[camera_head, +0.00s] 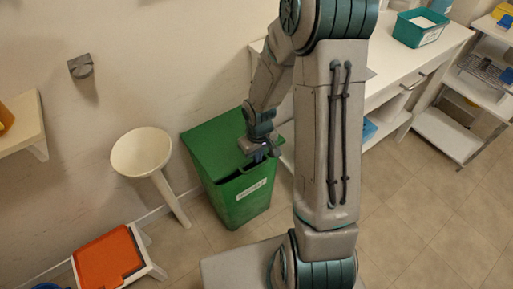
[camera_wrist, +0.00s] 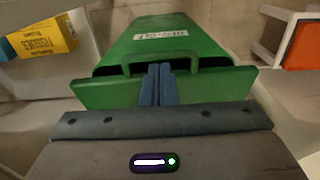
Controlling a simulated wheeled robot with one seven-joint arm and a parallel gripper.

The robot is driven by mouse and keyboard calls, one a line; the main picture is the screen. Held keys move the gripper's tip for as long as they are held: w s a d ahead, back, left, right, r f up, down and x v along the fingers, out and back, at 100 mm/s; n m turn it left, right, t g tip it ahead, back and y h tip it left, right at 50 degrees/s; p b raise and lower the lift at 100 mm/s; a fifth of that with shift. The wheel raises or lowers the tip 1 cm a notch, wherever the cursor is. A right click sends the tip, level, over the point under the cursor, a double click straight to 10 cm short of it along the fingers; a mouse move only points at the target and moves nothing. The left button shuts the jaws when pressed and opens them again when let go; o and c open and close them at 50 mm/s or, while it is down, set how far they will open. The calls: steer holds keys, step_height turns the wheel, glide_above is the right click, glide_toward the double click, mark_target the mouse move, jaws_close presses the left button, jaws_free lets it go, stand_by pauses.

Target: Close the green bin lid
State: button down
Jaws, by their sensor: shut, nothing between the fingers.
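The green bin (camera_head: 240,203) stands on the floor against the wall, with a white label on its front. Its green lid (camera_head: 212,143) is tilted slightly up, and a dark gap shows between the lid's front edge and the bin rim. My gripper (camera_head: 266,155) is at the lid's front right part. In the wrist view, my gripper (camera_wrist: 159,68) has its two blue fingers together over the lid (camera_wrist: 100,94), near its front edge. The dark gap and the bin's labelled front (camera_wrist: 190,35) lie beyond the fingertips. Whether the fingers touch the lid is unclear.
A white round-topped stand (camera_head: 141,153) is left of the bin, and an orange-topped step stool (camera_head: 107,262) is at lower left. A white counter (camera_head: 385,80) stands to the right, carrying a teal box (camera_head: 421,27). Floor in front of the counter is clear.

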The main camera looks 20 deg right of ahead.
mark_target(257, 166)
steer(key=shift+f, duration=1.5)
